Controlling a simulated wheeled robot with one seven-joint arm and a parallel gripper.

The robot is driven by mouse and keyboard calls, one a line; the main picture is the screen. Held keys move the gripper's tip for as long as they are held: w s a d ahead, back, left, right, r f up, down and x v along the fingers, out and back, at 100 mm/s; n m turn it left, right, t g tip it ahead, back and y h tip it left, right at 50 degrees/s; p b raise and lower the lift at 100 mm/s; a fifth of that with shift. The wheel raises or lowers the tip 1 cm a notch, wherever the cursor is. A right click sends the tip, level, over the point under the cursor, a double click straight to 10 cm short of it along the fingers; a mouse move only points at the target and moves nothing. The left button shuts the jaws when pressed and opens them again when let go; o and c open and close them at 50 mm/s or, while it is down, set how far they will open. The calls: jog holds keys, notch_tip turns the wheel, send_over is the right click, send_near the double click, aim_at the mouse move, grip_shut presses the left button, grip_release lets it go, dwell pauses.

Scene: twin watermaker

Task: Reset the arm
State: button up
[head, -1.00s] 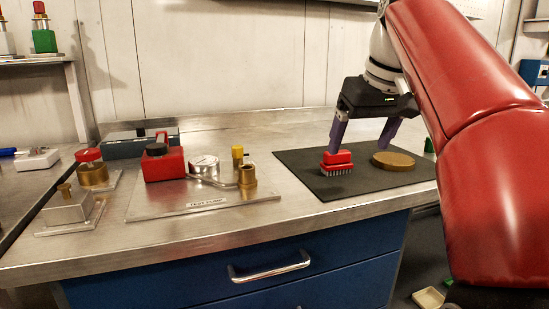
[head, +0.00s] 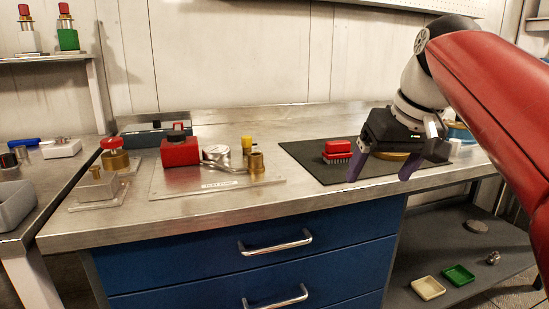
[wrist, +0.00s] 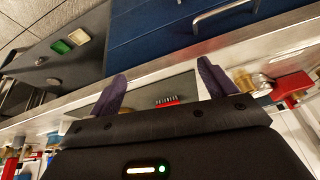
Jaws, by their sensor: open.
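My gripper (head: 381,174) is open and empty, with its two purple fingers spread apart. In the head view it hangs in front of the right part of the workbench, at the front edge of the dark mat (head: 315,163). A red brush (head: 337,149) sits on the mat to the left of the gripper. A round tan disc (head: 385,156) on the mat is mostly hidden behind the gripper. In the wrist view the fingers (wrist: 162,84) stand apart, and the red brush (wrist: 167,102) shows between them, farther off.
A test-pump plate (head: 200,188) with a red block (head: 180,151), gauge and brass fittings stands on the bench left of the mat. Blue drawers with handles (head: 275,242) are below. A low shelf at right holds a cream tray (head: 428,288) and a green tray (head: 458,275).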

jog(key=s+a+f+m, duration=0.1)
jog(key=s+f, duration=0.7)
jog(key=f, duration=0.4)
jog(key=s+a+f+m+t+h, duration=0.1)
jog(key=s+f, duration=0.7)
jog(key=f, duration=0.5)
jog(key=shift+s+a+h, duration=0.15)
jog(key=shift+a+h, duration=0.15)
jog(key=shift+r, duration=0.1)
